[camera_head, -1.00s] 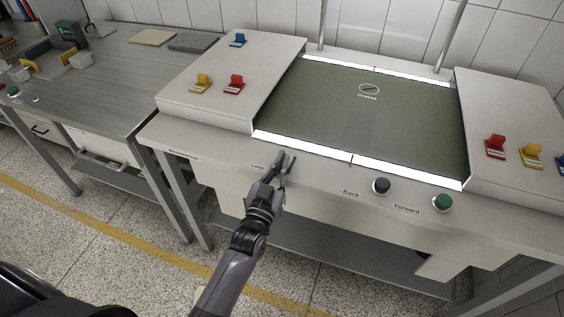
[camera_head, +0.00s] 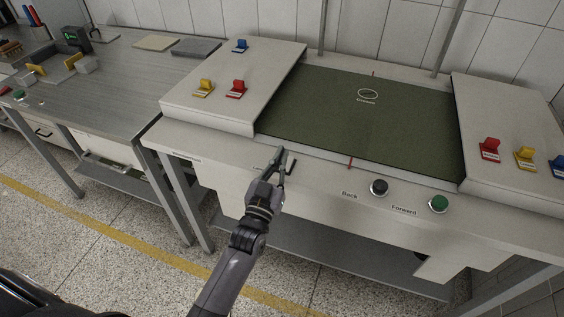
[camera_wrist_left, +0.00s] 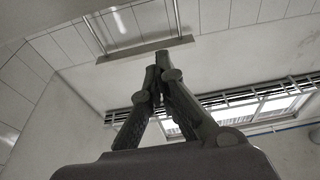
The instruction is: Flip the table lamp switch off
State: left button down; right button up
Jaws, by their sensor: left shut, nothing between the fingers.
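The worktable (camera_head: 215,170) has a dark green panel (camera_head: 360,115) in its top, and the strips along the panel's front and back edges are unlit. My left gripper (camera_head: 287,161) is at the table's front edge, left of the red mark and the Back button. Its fingers also show in the left wrist view (camera_wrist_left: 160,75), shut with nothing between them. The lamp switch cannot be made out; the gripper covers part of the front edge near a small label. My right gripper is not in view.
A black Back button (camera_head: 379,187) and a green Forward button (camera_head: 438,204) sit on the front edge to the right. Raised side panels carry red, yellow and blue clips. A grey metal workbench (camera_head: 110,85) stands at the left.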

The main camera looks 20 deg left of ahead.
pick_arm(q)
jog(key=s+f+b, duration=0.2)
jog(key=s+f, duration=0.3)
jog(key=s, duration=0.3)
jog(key=shift+s+a, duration=0.2)
jog(key=shift+s, duration=0.1)
